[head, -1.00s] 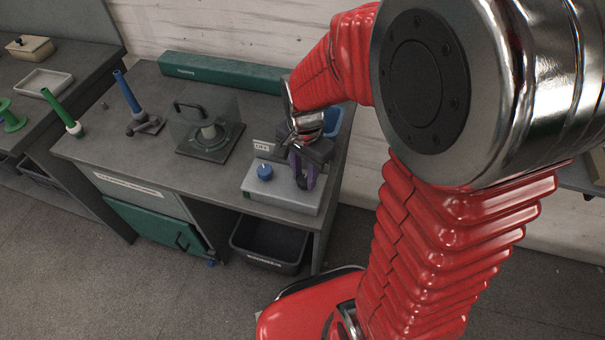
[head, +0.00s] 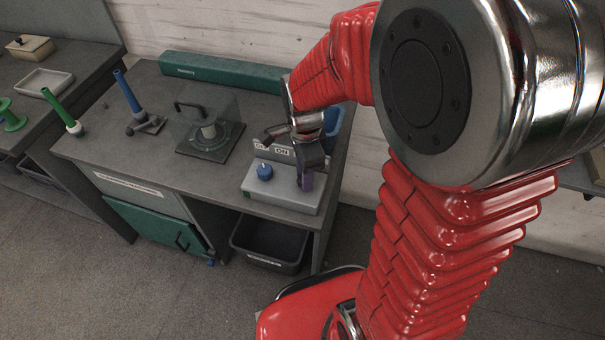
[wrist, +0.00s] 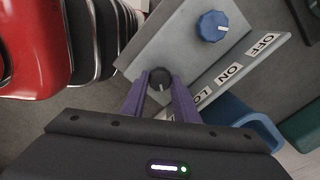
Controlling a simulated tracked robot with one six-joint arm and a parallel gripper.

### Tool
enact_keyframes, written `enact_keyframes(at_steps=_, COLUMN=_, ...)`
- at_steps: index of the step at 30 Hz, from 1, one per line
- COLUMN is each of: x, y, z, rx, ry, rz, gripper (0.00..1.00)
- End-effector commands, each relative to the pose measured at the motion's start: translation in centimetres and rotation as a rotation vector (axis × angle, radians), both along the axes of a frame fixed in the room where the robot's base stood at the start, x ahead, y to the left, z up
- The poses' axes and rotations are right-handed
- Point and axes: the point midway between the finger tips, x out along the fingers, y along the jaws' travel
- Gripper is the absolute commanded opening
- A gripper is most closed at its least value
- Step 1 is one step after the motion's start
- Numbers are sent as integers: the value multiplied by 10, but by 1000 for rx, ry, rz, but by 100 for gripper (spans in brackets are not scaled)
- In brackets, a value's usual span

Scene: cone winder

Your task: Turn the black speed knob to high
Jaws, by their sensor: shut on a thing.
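The black speed knob (wrist: 160,77) sits on the grey control box (head: 268,197), between the purple fingertips in the wrist view. A small pale mark shows on the knob's lower side there. My gripper (wrist: 160,84) is shut on the knob. In the head view my gripper (head: 306,182) points down at the right part of the box and hides the black knob. The box also shows in the wrist view (wrist: 176,50). Its label plate reads OFF, ON and a partly hidden LO; any label beyond that is hidden by my gripper.
A blue knob (head: 264,171) stands on the same box, left of my gripper. A clear-covered unit with a black handle (head: 205,140) stands further left. A blue bin (head: 333,120) is behind the box. A dark bin (head: 270,245) sits under the bench.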

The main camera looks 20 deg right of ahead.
Motion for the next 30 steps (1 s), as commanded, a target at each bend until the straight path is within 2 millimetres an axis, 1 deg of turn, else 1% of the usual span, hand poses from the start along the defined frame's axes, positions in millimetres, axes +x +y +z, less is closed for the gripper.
enact_keyframes(at_steps=1, x=4, y=2, z=2, rx=3, ry=-13, rz=-3, gripper=5)
enact_keyframes(at_steps=8, x=5, y=1, z=2, rx=3, ry=-14, rz=-2, gripper=5)
enact_keyframes(at_steps=9, x=5, y=1, z=2, rx=3, ry=-13, rz=-2, gripper=30)
enact_keyframes(at_steps=16, x=3, y=0, z=1, rx=1, ry=-8, rz=-1, gripper=46)
enact_keyframes(at_steps=25, x=2, y=0, z=2, rx=0, ry=-5, rz=0, gripper=46)
enact_keyframes(at_steps=30, x=2, y=0, z=14, rx=0, ry=-7, rz=0, gripper=46)
